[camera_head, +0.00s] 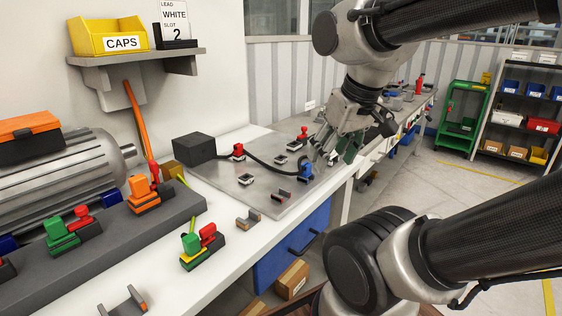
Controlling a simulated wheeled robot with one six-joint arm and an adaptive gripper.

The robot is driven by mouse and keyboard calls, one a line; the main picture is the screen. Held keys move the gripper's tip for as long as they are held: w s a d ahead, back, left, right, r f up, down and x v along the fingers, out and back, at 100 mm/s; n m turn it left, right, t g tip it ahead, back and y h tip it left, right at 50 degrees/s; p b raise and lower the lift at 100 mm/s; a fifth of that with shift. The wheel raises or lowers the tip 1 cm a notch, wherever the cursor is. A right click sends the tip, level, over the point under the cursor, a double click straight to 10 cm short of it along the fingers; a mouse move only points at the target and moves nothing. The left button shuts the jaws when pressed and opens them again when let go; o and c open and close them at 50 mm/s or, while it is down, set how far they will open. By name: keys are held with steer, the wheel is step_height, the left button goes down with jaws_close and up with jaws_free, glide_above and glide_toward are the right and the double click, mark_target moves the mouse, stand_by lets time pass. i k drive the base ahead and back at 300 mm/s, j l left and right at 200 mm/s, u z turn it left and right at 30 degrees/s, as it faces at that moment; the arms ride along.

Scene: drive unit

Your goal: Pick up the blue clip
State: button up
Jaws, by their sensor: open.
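The blue clip (306,171) sits near the right edge of a grey metal plate (220,178) on the white bench. A black cable runs to it from a red clip (239,150) and a black box (194,148). My gripper (322,160) is open and points down at the blue clip, very close to it on its right and far side. I cannot tell whether the fingers touch the clip. The fingers and the arm hide part of the plate behind it.
Several small clip holders stand on the plate, with another red clip (303,133) farther back. A green and red clip (198,244) stands on the bench in front. A motor (60,180) fills the left. A yellow CAPS bin (108,36) sits on a wall shelf.

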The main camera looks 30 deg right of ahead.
mark_target(307, 167)
steer(key=i+l+u, duration=0.25)
steer(key=l, duration=0.55)
steer(key=i+l+u, duration=0.1)
steer(key=l+u, duration=0.15)
steer(key=l, duration=0.6)
steer(key=i+l+u, duration=0.1)
steer(key=l+u, duration=0.15)
steer(key=l, duration=0.6)
